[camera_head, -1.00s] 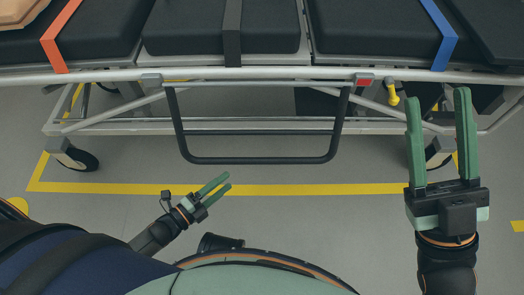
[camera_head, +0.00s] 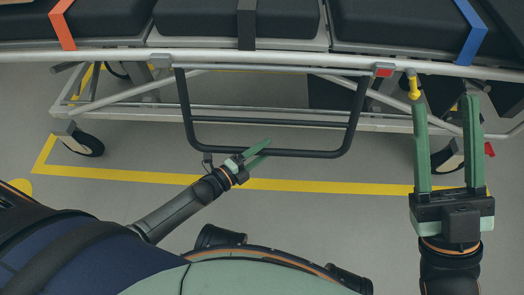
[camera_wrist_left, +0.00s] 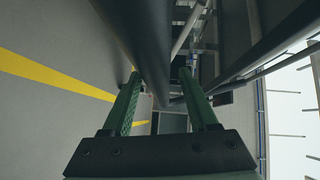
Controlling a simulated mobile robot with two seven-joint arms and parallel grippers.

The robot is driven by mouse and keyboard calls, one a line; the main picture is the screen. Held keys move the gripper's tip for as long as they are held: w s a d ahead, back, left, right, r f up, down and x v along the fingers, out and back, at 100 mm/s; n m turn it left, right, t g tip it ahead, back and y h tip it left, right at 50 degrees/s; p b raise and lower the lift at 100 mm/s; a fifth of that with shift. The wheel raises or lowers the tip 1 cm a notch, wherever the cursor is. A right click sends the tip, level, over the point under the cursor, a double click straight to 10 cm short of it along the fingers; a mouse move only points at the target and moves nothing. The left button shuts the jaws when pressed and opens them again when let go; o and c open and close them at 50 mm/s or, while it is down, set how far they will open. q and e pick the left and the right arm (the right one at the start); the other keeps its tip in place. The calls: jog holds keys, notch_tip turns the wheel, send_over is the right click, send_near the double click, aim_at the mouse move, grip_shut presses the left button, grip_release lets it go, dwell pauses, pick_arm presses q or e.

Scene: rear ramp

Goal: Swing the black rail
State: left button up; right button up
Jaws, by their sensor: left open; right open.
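The black rail (camera_head: 310,154) is a U-shaped tube with a thin crossbar, hanging down from the stretcher's side bar in the head view. My left gripper (camera_head: 266,146) is open at the rail's bottom bar, its fingers overlapping the bar in the head view. In the left wrist view, a thick dark tube (camera_wrist_left: 140,40) runs in from the top toward the gap between the two green fingers. I cannot tell whether the fingers touch it. My right gripper (camera_head: 445,102) is open and empty, pointing up at the right, below the stretcher's side bar.
The stretcher's pale side bar (camera_head: 270,58) runs across the top, with black cushions above. A red latch (camera_head: 383,72) and a yellow knob (camera_head: 413,85) sit at the rail's right. A wheel (camera_head: 82,144) stands at left. Grey floor with a yellow line lies in front.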

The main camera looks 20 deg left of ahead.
pick_arm(q)
grip_shut()
dwell(0.4)
dwell(0.9)
